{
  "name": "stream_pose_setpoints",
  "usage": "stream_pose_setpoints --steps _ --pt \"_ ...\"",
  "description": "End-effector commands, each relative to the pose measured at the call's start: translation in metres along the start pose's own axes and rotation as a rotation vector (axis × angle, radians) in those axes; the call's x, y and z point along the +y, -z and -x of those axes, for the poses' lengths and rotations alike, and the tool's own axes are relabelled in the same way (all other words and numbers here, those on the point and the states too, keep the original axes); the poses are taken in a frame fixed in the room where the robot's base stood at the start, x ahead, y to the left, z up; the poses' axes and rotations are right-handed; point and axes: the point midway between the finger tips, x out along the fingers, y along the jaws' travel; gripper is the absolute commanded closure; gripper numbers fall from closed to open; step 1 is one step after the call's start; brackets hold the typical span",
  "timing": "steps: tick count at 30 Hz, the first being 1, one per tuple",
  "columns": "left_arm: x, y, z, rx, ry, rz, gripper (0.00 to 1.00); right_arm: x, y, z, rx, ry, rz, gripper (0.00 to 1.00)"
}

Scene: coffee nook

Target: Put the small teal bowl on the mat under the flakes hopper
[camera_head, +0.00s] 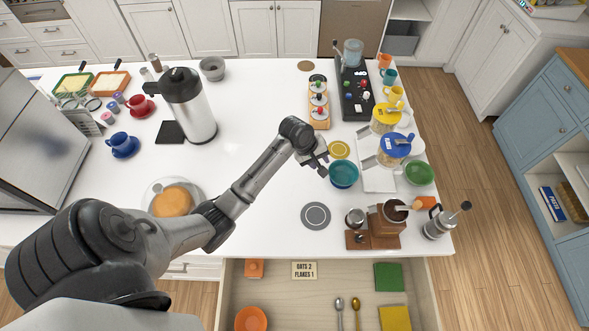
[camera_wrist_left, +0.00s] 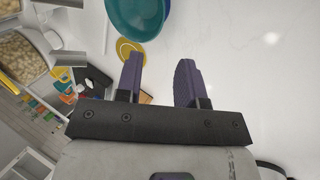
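The small teal bowl (camera_head: 343,175) sits on the white counter, left of the white tray under the hoppers. It also shows at the top of the left wrist view (camera_wrist_left: 140,18). My left gripper (camera_head: 322,168) is just left of the bowl; in the left wrist view its two fingers (camera_wrist_left: 158,62) are apart with nothing between them. A yellow round mat (camera_head: 339,150) lies just behind the bowl. A yellow-lidded hopper (camera_head: 386,117) and a blue-lidded hopper (camera_head: 394,148) stand to the right. I cannot tell which holds flakes. My right gripper is out of view.
A green bowl (camera_head: 420,173) stands right of the blue-lidded hopper. A grey round mat (camera_head: 316,215) and a wooden grinder (camera_head: 384,224) are in front. An open drawer (camera_head: 290,290) holds a card reading "OATS 2 FLAKES 1" (camera_head: 304,270). The counter's middle is clear.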

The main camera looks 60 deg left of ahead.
Motion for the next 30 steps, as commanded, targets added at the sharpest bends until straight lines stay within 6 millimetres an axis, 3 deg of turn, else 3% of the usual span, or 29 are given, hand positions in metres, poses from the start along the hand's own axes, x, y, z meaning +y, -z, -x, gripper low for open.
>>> stream_pose_setpoints --steps 4,7,14,18,21,24,30 --pt "-0.007 -0.007 -0.001 0.005 0.012 -0.036 0.65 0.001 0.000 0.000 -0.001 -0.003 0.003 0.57" --pt "-0.029 -0.032 -0.007 0.020 0.052 -0.165 0.65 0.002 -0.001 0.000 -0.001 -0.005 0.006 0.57" --pt "-0.111 -0.139 -0.003 0.038 0.172 -0.713 0.65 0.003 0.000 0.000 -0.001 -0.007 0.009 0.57" --pt "-0.151 -0.198 0.021 0.026 0.208 -1.007 0.65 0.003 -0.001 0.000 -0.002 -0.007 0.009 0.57" --pt "-0.170 -0.229 0.041 0.018 0.219 -1.167 0.65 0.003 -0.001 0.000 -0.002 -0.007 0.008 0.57" --pt "-0.183 -0.249 0.058 0.012 0.224 -1.277 0.65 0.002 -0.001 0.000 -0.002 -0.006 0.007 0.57" --pt "-0.193 -0.266 0.076 0.009 0.228 -1.376 0.65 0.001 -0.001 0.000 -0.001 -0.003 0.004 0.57"
